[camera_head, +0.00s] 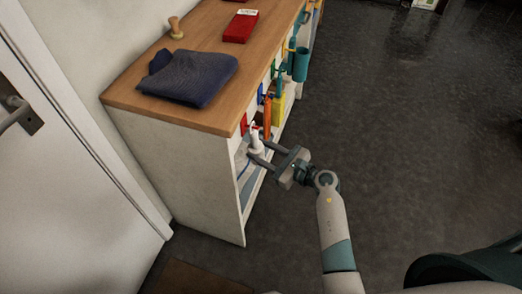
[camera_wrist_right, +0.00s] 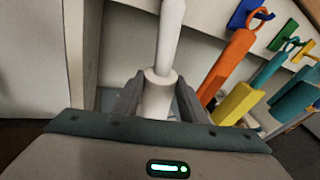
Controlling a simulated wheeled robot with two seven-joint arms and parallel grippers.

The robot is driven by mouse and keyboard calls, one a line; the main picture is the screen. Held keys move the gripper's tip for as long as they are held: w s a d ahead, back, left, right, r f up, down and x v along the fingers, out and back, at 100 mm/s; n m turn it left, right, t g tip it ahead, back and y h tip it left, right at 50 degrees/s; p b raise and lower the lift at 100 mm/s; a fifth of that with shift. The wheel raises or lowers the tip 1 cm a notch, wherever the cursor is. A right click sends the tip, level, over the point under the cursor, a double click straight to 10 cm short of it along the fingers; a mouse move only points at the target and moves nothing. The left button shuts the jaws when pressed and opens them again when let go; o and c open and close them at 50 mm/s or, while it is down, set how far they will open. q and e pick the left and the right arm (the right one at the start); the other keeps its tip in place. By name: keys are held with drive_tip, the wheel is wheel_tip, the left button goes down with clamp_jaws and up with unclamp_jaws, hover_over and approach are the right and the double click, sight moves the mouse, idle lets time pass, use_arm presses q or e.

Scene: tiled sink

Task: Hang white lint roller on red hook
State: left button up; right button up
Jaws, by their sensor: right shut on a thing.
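My right gripper (camera_head: 259,150) is shut on the white lint roller (camera_head: 255,139) at the open front of the shelf unit. The roller is roughly upright, its thin part up. In the right wrist view the roller (camera_wrist_right: 158,92) stands between the two fingers (camera_wrist_right: 157,100), and its top runs out of the picture. The red hook (camera_head: 243,124) is on the unit's front edge, just left of and above the roller's top. I cannot tell whether roller and hook touch. The red hook does not show in the right wrist view. My left gripper is not in view.
An orange roller (camera_wrist_right: 226,68) hangs from a blue hook (camera_wrist_right: 241,14) just right of the white one. Yellow (camera_wrist_right: 238,103) and teal things are beyond it. A blue cloth (camera_head: 190,77), red box (camera_head: 240,26) and wooden piece (camera_head: 176,27) lie on top. The floor at right is clear.

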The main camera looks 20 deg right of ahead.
drive_tip(key=o, duration=1.1)
drive_tip(key=shift+s+d, duration=0.35)
drive_tip(key=shift+s, duration=0.1)
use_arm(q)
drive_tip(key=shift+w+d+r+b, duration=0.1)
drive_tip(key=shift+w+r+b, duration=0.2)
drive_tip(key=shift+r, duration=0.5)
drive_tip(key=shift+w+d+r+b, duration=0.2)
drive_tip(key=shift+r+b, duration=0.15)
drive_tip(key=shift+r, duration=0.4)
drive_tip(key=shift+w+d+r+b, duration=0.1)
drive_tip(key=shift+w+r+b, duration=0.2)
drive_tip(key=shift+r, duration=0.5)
use_arm(e)
drive_tip(key=v, duration=1.6)
drive_tip(key=shift+s, duration=0.15)
drive_tip(key=shift+r, duration=0.1)
